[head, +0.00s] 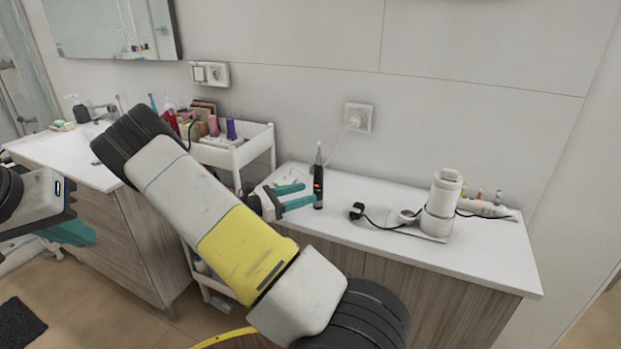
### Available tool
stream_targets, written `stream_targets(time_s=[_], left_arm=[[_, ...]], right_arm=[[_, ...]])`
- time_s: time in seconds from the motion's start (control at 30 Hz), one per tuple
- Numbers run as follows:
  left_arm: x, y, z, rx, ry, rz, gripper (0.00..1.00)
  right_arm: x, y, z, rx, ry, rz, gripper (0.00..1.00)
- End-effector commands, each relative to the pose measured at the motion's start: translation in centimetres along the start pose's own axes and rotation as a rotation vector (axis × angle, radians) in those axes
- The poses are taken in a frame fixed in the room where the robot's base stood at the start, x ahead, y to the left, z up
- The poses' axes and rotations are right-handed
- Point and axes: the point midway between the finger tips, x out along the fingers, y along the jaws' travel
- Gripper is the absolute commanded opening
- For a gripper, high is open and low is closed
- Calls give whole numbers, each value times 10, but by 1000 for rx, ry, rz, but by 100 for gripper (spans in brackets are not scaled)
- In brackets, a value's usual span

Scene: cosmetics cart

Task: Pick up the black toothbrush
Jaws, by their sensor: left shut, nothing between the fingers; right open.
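The black toothbrush (318,187) stands upright on the white counter (330,220), near its back left part. It has a pale head and a small orange-red light on its body. My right gripper (308,194) is open and reaches in from the left at the toothbrush's lower body. The tip of its nearer teal finger is at the toothbrush's left edge; I cannot tell whether it touches. My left gripper (78,233) is at the far left, shut and empty, in front of the sink cabinet. No part of the toothbrush's upper body is hidden.
A white cylindrical appliance (442,200) with a black cable stands on the counter's right half, beside small bottles. A white cart (255,150) with cosmetics stands left of the counter. A plugged white cord hangs from the wall socket (358,117) behind the toothbrush.

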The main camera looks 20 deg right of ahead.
Motion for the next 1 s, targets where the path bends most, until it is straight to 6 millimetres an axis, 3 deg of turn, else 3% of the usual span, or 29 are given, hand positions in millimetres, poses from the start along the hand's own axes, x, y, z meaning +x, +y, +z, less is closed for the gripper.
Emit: stream_targets(time_s=[0.43, 0.7, 0.93, 1.0], left_arm=[[0, 0, 0, 0, 0, 0, 0], [0, 0, 0, 0, 0, 0, 0], [0, 0, 0, 0, 0, 0, 0], [0, 0, 0, 0, 0, 0, 0]], right_arm=[[36, 2, 0, -3, -7, 4, 54], [74, 4, 1, -3, -6, 4, 54], [77, 4, 1, -3, -6, 5, 54], [77, 4, 1, -3, -6, 5, 42]])
